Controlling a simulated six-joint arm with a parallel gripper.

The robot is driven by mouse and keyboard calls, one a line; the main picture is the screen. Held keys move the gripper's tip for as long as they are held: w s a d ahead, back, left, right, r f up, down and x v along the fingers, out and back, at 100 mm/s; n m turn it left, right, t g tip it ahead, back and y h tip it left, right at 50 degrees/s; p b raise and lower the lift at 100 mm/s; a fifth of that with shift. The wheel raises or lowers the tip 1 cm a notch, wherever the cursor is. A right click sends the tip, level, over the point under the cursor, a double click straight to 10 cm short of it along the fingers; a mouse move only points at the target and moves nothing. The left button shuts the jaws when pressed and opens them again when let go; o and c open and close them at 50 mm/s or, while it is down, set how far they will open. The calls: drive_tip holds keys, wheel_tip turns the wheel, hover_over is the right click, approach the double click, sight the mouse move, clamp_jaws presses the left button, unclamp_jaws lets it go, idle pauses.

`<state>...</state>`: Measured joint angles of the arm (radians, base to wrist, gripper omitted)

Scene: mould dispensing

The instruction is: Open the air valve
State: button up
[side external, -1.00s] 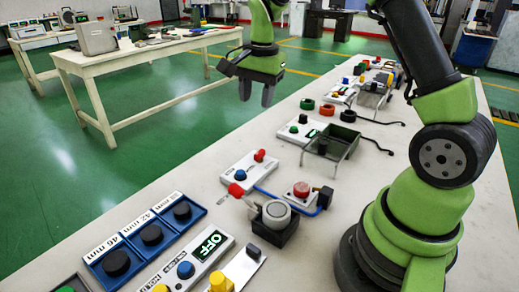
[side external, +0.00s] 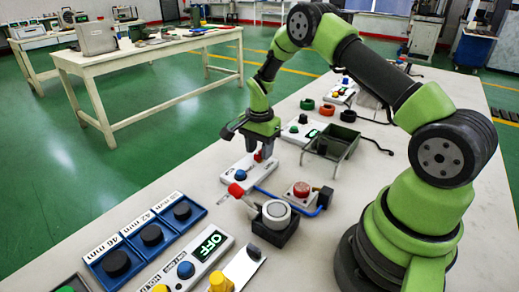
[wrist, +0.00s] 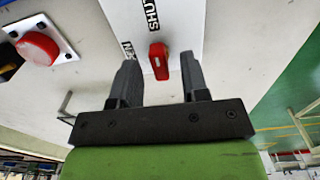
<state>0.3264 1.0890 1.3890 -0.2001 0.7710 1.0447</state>
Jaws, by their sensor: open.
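The air valve is a red lever knob (wrist: 158,60) on a white panel (wrist: 180,14) with the word SHUT beside it and part of another label partly hidden by a finger. In the side view the same red knob (side external: 258,156) is at the far end of its white panel (side external: 226,178). My gripper (wrist: 160,68) is open, with one finger on each side of the red knob in the wrist view. In the side view my gripper (side external: 260,153) points down at the knob. Whether the fingers touch it I cannot tell.
A red push button (side external: 301,189) stands to the right, and a round grey-topped part (side external: 276,212) in front. A dark tray on legs (side external: 332,142) stands behind to the right. Bare bench lies left of the panel.

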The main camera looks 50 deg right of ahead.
drive_tip(key=shift+f, duration=0.25)
clamp_jaws()
